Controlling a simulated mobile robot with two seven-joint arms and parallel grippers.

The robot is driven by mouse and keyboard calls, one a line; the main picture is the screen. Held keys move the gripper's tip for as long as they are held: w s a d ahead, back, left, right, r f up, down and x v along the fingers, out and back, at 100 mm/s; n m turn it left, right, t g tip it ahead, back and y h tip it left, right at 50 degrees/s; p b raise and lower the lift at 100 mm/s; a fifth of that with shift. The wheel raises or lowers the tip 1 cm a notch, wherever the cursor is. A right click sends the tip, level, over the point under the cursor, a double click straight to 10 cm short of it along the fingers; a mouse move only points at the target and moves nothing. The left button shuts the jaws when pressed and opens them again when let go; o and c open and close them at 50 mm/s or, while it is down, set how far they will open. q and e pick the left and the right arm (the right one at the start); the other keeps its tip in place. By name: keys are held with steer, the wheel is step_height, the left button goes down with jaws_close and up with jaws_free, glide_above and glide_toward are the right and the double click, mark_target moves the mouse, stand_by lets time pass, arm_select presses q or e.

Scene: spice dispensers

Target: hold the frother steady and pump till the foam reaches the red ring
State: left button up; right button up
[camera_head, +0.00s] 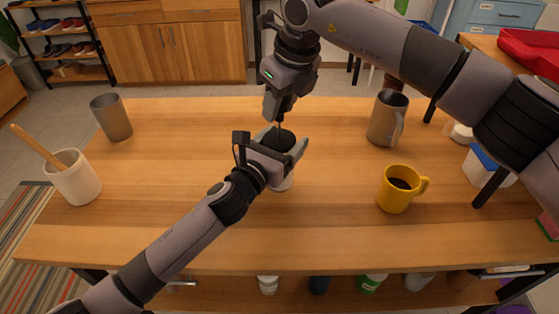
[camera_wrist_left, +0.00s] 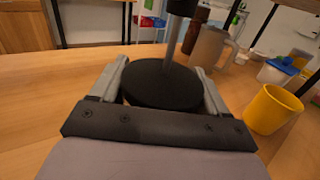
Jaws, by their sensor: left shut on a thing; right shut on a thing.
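The frother stands on the wooden table (camera_head: 180,225) near its middle. Its round black lid (camera_head: 283,137) shows in the head view between my left gripper's fingers, and fills the middle of the left wrist view (camera_wrist_left: 160,84). A thin grey rod (camera_wrist_left: 171,40) rises from the lid to a black knob (camera_wrist_left: 183,7). My left gripper (camera_head: 280,150) is shut around the frother just below the lid. My right gripper (camera_head: 274,108) is above it, pointing down and shut on the knob, which its fingers mostly hide.
A yellow mug (camera_head: 394,198) with dark liquid and a grey pitcher (camera_head: 386,120) stand to the right. A grey tumbler (camera_head: 112,122) and a white crock (camera_head: 76,184) with a wooden utensil stand to the left. The table's front middle is clear.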

mark_target(280, 120)
steer(key=shift+f, duration=2.05)
steer(key=shift+r, duration=3.3)
steer(key=shift+f, duration=3.3)
steer(key=o, duration=1.1)
steer(key=shift+c, duration=0.2)
steer(key=shift+r, duration=0.15)
steer(key=shift+r, duration=3.45)
